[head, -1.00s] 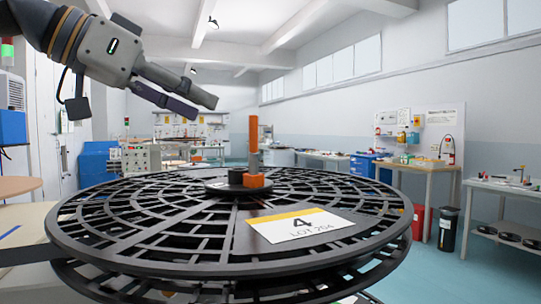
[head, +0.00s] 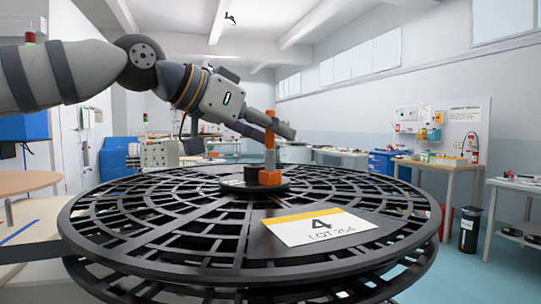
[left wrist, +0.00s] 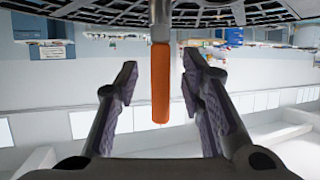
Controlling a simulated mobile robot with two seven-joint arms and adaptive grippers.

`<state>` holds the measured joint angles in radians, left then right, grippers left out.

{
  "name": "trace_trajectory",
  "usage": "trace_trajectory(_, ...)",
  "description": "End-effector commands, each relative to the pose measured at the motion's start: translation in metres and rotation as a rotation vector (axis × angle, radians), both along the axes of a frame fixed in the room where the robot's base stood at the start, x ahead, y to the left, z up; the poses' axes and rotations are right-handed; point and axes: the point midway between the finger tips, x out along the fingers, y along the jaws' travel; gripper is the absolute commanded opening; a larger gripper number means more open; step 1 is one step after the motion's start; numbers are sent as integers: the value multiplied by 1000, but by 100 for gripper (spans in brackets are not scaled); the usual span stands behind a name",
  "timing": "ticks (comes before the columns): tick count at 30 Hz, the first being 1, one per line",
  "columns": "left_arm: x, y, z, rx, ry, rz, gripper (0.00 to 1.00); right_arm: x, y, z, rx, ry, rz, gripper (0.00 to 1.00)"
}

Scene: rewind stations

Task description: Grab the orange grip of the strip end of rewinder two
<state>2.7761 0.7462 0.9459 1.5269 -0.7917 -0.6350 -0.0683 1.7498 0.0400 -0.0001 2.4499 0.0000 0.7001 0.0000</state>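An upright orange grip (head: 269,139) tops a short grey shaft, above an orange block (head: 269,178) at the hub of a large black spoked reel (head: 190,262). My left gripper (head: 287,131) reaches in from the left at the grip's height, its fingers partly overlapping it in the head view. In the left wrist view the orange grip (left wrist: 160,85) lies between the two open fingers, with a visible gap on each side. The fingers are not closed on it. My right gripper is not in view. I see no "rewinder two" marking.
A card (head: 318,228) reading "4 LOT 204" lies on the reel. A black cylinder (head: 252,174) stands beside the orange block. A round wooden table (head: 25,182) is at left. Workbenches (head: 448,164) and a black bin (head: 469,229) stand at right, with open floor before them.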

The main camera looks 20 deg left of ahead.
Motion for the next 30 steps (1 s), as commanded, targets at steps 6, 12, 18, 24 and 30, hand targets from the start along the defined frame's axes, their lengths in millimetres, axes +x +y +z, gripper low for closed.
trace_trajectory(6,0,0,0,-1,-1,0,4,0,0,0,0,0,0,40)
trace_trajectory(12,-1,1,1,-1,0,0,0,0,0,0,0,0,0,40)
trace_trajectory(18,0,1,2,-1,0,1,0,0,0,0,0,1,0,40)
trace_trajectory(24,1,0,30,-2,-2,2,0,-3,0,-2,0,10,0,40)
trace_trajectory(30,1,0,75,-1,-2,3,0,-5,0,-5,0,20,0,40)
